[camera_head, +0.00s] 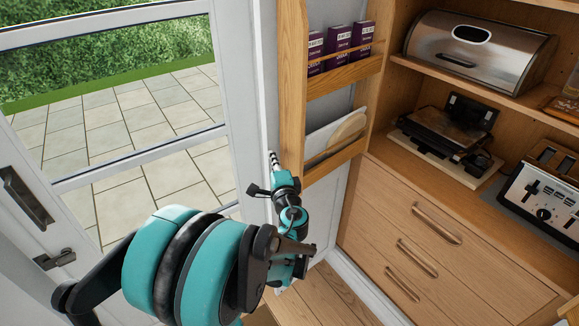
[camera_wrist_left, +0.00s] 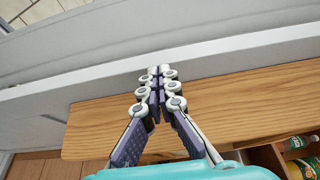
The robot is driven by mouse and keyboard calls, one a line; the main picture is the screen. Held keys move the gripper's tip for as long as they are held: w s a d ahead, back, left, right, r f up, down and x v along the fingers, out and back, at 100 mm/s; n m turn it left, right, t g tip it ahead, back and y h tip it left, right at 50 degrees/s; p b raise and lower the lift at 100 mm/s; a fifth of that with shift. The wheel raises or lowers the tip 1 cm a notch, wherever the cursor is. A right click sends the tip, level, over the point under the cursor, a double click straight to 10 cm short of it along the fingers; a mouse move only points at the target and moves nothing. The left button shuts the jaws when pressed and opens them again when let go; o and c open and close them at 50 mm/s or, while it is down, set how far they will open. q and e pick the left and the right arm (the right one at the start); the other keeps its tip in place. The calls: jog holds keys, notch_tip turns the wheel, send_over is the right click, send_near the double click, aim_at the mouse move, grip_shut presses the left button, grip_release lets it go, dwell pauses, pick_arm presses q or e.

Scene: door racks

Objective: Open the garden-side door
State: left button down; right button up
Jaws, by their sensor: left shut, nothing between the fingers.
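The white glazed door (camera_head: 240,95) fills the left of the head view, with hedge and paving seen through its panes. A dark pull-type fitting (camera_head: 25,197) and a lever handle (camera_head: 56,259) are on its white left part. My left gripper (camera_head: 273,160) points up beside the door's right stile, near the wooden door rack (camera_head: 292,90), far from the lever. In the left wrist view, the gripper (camera_wrist_left: 157,74) is shut and empty, its tips at a white edge (camera_wrist_left: 220,58) above a wooden board (camera_wrist_left: 255,95). Contact is unclear. My right gripper is out of view.
The rack holds purple boxes (camera_head: 337,45) and boards (camera_head: 345,130). To the right, a wooden cabinet (camera_head: 450,215) with drawers carries a bread bin (camera_head: 478,48), a grill (camera_head: 450,130) and a toaster (camera_head: 545,195). My arm covers the lower middle.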

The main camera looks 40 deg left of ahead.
pick_arm(q)
jog(key=shift+w+a, duration=0.2)
jog(key=shift+a, duration=2.05)
jog(key=shift+d, duration=0.1)
